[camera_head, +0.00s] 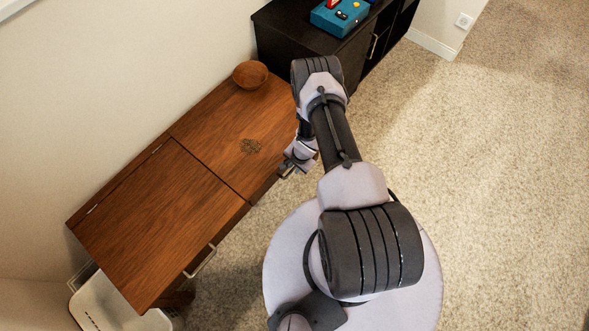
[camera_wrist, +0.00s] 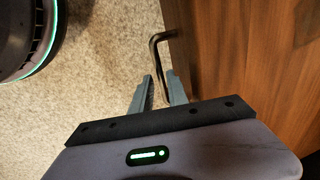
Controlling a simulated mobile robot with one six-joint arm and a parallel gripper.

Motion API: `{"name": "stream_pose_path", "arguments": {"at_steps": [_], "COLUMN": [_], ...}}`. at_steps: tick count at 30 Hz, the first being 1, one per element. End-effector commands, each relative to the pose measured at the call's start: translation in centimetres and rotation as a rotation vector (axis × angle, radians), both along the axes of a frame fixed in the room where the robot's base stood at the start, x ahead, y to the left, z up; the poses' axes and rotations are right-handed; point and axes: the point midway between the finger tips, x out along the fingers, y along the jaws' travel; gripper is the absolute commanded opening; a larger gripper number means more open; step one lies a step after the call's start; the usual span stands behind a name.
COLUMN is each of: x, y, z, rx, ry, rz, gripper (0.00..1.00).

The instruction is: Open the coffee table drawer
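The wooden coffee table (camera_head: 160,215) stands along the wall in the head view, and its brown wood fills the right of the wrist view (camera_wrist: 255,60). A bar handle (camera_head: 200,262) shows on the front of its left section. My gripper (camera_head: 287,172) is at the front edge of the right section. In the wrist view my gripper (camera_wrist: 159,76) is open, with its two fingertips at the lower part of a dark metal handle (camera_wrist: 155,52). The handle runs down between the fingers; I cannot tell whether they touch it. My arm hides part of the right section's front in the head view.
A wooden bowl (camera_head: 250,74) sits at the table's far end. A black cabinet (camera_head: 290,35) with a blue toy box (camera_head: 338,16) on it stands beyond. A white bin (camera_head: 105,300) is at the near left. The carpet (camera_head: 490,190) is clear to the right.

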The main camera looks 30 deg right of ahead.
Motion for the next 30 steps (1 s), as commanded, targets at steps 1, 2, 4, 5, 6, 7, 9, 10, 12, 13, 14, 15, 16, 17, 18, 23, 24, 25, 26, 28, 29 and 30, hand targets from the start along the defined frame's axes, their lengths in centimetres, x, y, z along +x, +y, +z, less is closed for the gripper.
{"name": "stream_pose_path", "arguments": {"at_steps": [1, 2, 4, 5, 6, 7, 9, 10, 12, 13, 14, 15, 16, 17, 18, 23, 24, 25, 26, 28, 29, 30], "x": [0.06, 0.09, 0.13, 0.13, 0.14, 0.13, 0.13, 0.13, 0.13, 0.13, 0.13, 0.13, 0.12, 0.12, 0.12, 0.12, 0.12, 0.12, 0.12, 0.12, 0.12, 0.12], "y": [0.02, 0.03, 0.04, 0.04, 0.04, 0.04, 0.04, 0.04, 0.04, 0.04, 0.04, 0.04, 0.03, 0.03, 0.03, 0.03, 0.03, 0.03, 0.03, 0.03, 0.03, 0.03], "z": [-0.39, -0.47, -0.53, -0.53, -0.5, -0.49, -0.46, -0.46, -0.46, -0.46, -0.46, -0.46, -0.46, -0.46, -0.46, -0.46, -0.46, -0.46, -0.46, -0.46, -0.46, -0.46], "rx": [0.0, 0.0, 0.0, 0.0, 0.0, 0.0, 0.0, 0.0, 0.0, 0.0, 0.0, 0.0, 0.0, 0.0, 0.0, 0.0, 0.0, 0.0, 0.0, 0.0, 0.0, 0.0], "ry": [0.0, 0.0, 0.0, 0.0, 0.0, 0.0, 0.0, 0.0, 0.0, 0.0, 0.0, 0.0, 0.0, 0.0, 0.0, 0.0, 0.0, 0.0, 0.0, 0.0, 0.0, 0.0], "rz": [0.0, -0.001, -0.001, -0.001, -0.001, -0.001, -0.001, -0.001, -0.001, -0.001, -0.001, 0.0, 0.0, -0.001, 0.0, 0.0, 0.0, 0.0, 0.0, 0.0, 0.0, 0.0], "gripper": [0.2, 0.2, 0.2, 0.2, 0.2, 0.2, 0.2, 0.2, 0.08, 0.02, 0.0, 0.0, 0.0, 0.0, 0.0, 0.0, 0.0, 0.0, 0.0, 0.0, 0.0, 0.0]}}
